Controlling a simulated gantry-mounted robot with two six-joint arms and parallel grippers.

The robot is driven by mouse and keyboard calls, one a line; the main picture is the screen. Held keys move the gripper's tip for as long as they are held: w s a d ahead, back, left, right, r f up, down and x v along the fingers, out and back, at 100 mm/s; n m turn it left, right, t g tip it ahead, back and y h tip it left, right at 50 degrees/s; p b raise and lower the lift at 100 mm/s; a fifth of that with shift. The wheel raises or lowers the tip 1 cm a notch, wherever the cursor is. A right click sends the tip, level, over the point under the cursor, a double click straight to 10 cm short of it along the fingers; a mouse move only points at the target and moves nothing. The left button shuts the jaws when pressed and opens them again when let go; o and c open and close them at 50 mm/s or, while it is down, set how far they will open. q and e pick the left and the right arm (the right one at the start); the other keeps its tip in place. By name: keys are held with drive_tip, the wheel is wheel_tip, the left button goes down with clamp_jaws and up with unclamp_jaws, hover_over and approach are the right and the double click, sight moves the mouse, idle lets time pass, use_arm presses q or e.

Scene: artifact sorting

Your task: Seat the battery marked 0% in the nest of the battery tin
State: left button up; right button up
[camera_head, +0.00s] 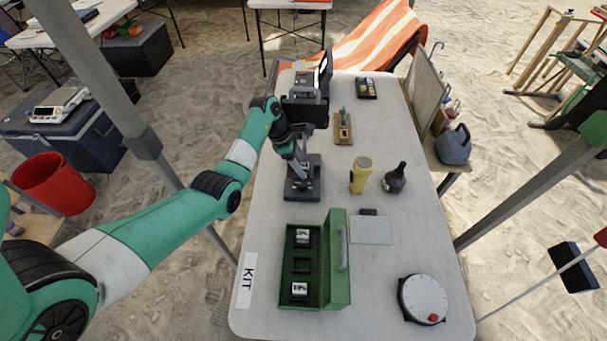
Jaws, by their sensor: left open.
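An open green tin (313,303), which looks like the battery tin, stands at the front left of the table, its lid raised on the right. Two white blocks with dark marks, which look like batteries, sit inside, one at the back (302,236) and one at the front (299,289). A dark square nest (301,265) between them looks empty. The marks are too small to tell which block reads 0%. My left gripper (303,188) is open and points down over the table, behind the tin and apart from it. My right gripper is not in view.
A grey pad (371,230) lies right of the tin. A round white dial (424,299) is at the front right. A black tray (366,97) is at the back.

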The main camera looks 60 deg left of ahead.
use_arm(q)
drive_tip(key=shift+r, duration=0.1)
clamp_jaws()
drive_tip(key=shift+r, duration=0.1)
idle(0.3)
